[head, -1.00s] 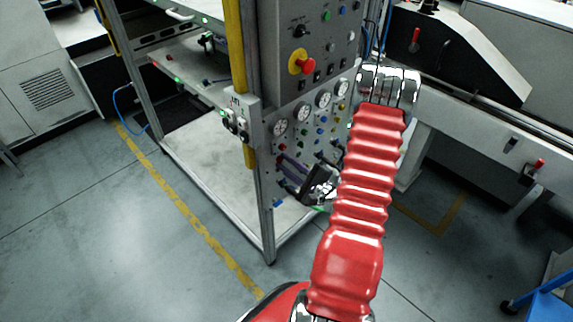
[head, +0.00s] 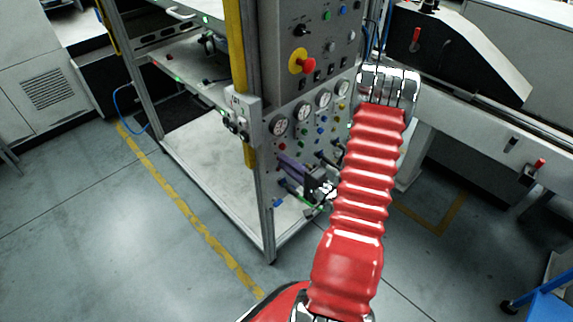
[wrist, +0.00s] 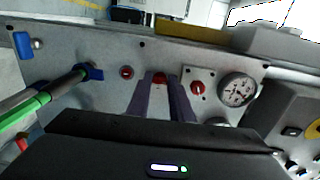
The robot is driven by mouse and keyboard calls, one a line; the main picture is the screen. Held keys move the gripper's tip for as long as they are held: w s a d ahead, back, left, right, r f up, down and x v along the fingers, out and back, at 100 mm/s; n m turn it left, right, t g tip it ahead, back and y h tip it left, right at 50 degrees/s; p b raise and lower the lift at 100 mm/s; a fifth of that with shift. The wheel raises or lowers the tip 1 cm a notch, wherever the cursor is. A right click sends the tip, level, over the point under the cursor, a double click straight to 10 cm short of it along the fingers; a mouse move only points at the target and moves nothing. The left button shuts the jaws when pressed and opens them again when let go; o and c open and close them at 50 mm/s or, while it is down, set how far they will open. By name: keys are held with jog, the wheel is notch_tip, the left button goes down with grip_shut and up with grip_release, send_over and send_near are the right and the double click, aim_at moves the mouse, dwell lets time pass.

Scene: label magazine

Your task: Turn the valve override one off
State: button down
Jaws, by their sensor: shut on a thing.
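The valve panel stands at the lower right corner of the rack, with several small coloured knobs below a row of gauges. A red knob (wrist: 160,78) sits between my fingertips in the wrist view. My gripper (wrist: 161,88) is shut on it, with its two purple-grey fingers reaching to the panel face. In the head view my gripper (head: 285,163) is at the lower left of the panel, and its fingers hide the knob. No label is legible, so I cannot tell which override this knob is.
A second red knob (wrist: 198,88) on a pale plate and a gauge (wrist: 237,90) are close to the right of my fingers. A red emergency button (head: 307,65) is higher up. Floor left of the rack is clear.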

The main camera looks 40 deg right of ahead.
jog(key=shift+a+f, duration=0.2)
jog(key=shift+a, duration=0.05)
jog(key=c, duration=1.9)
grip_release()
jog(key=o, duration=0.3)
jog(key=shift+d+r, duration=0.1)
jog(key=shift+d, duration=0.05)
jog(key=shift+s, duration=0.1)
jog(key=shift+s+d, duration=0.2)
jog(key=shift+s, duration=6.65)
